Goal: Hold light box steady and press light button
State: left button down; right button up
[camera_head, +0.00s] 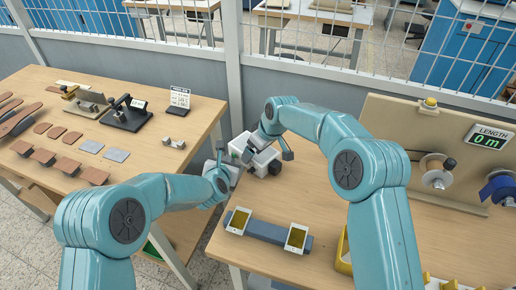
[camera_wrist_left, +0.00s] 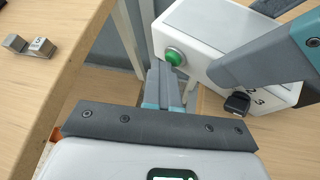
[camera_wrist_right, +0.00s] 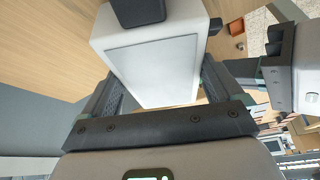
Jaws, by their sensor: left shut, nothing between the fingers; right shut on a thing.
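The light box (camera_head: 264,158) is a white box at the left edge of the right-hand table. My right gripper (camera_head: 267,150) is shut on it from above; in the right wrist view its fingers flank the box's pale panel (camera_wrist_right: 155,68). The round green light button (camera_wrist_left: 174,57) is on the box's end face in the left wrist view. My left gripper (camera_wrist_left: 163,82) is shut and empty, its fingertips close below the button; I cannot tell whether they touch. In the head view the left gripper (camera_head: 226,165) is just left of the box.
A grey bar with two yellow-faced pieces (camera_head: 266,229) lies in front of the box. A board with reels and a length display (camera_head: 488,137) stands at the right. The left table (camera_head: 131,166) holds leather pieces and small tools. A gap separates the tables.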

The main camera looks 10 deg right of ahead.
jog(key=shift+s+a+f, duration=0.1)
jog(key=shift+s+f, duration=0.1)
jog(key=shift+f, duration=0.1)
pick_arm(q)
jog(key=shift+s+a+r, duration=0.1)
jog(key=shift+s+a, duration=0.1)
jog(key=s+a, duration=0.3)
jog(key=a, duration=0.2)
jog(key=shift+s, duration=0.2)
pick_arm(e)
jog(key=o, duration=1.3)
pick_arm(q)
jog(key=shift+a, duration=0.1)
pick_arm(e)
jog(key=shift+o, duration=0.2)
pick_arm(q)
jog(key=shift+w, duration=0.1)
pick_arm(e)
jog(key=shift+w, duration=0.2)
